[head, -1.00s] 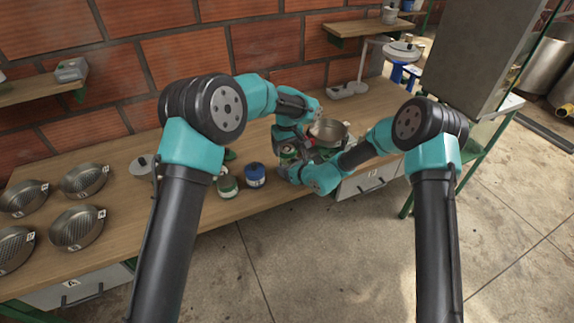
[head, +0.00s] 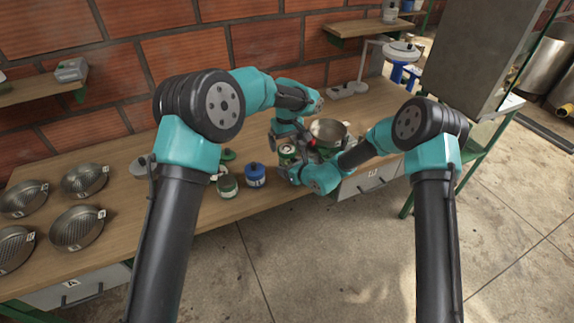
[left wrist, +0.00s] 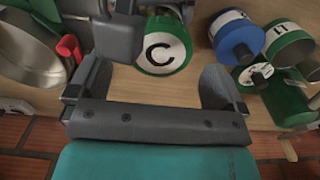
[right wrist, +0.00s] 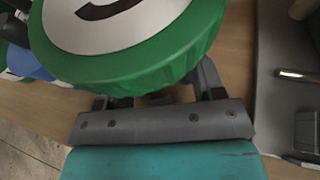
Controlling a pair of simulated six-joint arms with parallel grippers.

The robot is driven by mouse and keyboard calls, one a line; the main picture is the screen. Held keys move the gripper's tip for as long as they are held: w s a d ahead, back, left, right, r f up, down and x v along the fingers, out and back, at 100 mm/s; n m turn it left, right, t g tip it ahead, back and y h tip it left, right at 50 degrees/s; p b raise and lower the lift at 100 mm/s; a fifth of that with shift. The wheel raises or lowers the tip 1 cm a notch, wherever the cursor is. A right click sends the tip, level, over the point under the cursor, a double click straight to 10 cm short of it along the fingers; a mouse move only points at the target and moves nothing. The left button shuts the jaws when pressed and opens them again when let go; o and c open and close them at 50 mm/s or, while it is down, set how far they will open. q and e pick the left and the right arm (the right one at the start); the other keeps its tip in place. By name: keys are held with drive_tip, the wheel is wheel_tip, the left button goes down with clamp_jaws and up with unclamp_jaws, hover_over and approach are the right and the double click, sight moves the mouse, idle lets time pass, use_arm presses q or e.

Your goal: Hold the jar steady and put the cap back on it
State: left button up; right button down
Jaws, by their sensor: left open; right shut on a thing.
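The jar (head: 287,152) stands at the front of the bench below my left gripper. Its green ridged cap has a white top marked C (left wrist: 164,46), which also fills the top of the right wrist view (right wrist: 125,55). The cap lies over the jar; I cannot tell whether it is fully seated. My right gripper (head: 294,173) is shut on the jar from the front; the cap hides the grip in its wrist view. My left gripper (left wrist: 155,82) is open and empty, its fingers apart and the C top showing beyond them.
A blue jar (head: 255,175) with a dark knob and a green jar (head: 227,187) stand left of the held jar. A green lid (head: 228,155) lies behind them. A metal pan (head: 328,131) is close on the right. Several perforated pans (head: 84,181) sit far left.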

sight(287, 161)
use_arm(q)
drive_tip(key=shift+r, duration=1)
drive_tip(key=shift+c, duration=0.4)
wheel_tip(287, 161, up, 4)
drive_tip(key=shift+f, duration=0.25)
drive_tip(key=shift+f, duration=0.15)
drive_tip(key=shift+f, duration=3.9)
drive_tip(key=shift+c, duration=0.3)
drive_tip(key=c, duration=0.8)
drive_tip(key=o, duration=0.9)
